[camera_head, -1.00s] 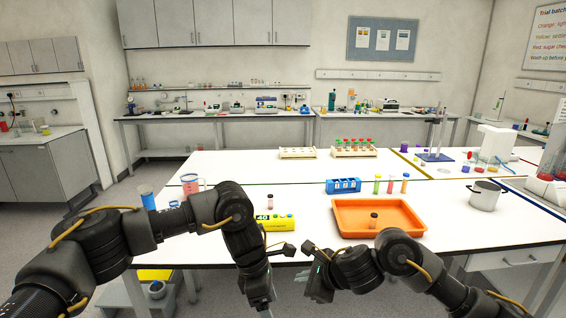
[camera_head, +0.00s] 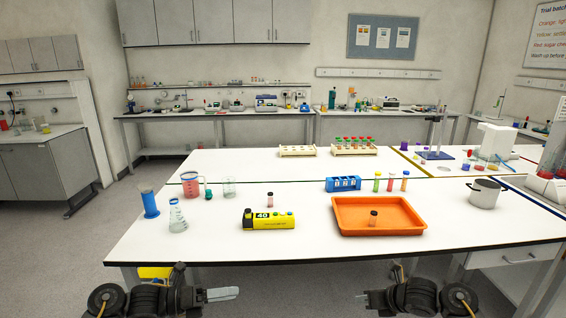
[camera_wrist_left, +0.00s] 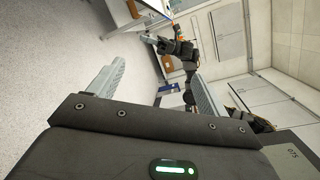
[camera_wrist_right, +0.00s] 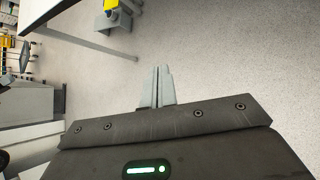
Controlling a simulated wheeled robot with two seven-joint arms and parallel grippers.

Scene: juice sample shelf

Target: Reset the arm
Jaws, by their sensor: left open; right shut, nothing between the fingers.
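My left gripper (camera_head: 236,294) is low in front of the table, at the bottom of the head view, pointing inward. In the left wrist view its fingers (camera_wrist_left: 156,68) are apart with nothing between them. My right gripper (camera_head: 360,298) is also low in front of the table, opposite the left one, with a wide gap between the two. In the right wrist view its fingers (camera_wrist_right: 162,70) are together and empty, above the grey floor. Both arms are below the table's front edge and clear of everything on it.
The white table (camera_head: 320,245) holds an orange tray (camera_head: 345,228) with a small vial (camera_head: 373,218) in it, a yellow device (camera_head: 268,221), a blue rack (camera_head: 343,184), a pot (camera_head: 484,195) and a flask (camera_head: 177,218). A yellow-topped item (camera_head: 155,272) stands under the table's left end.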

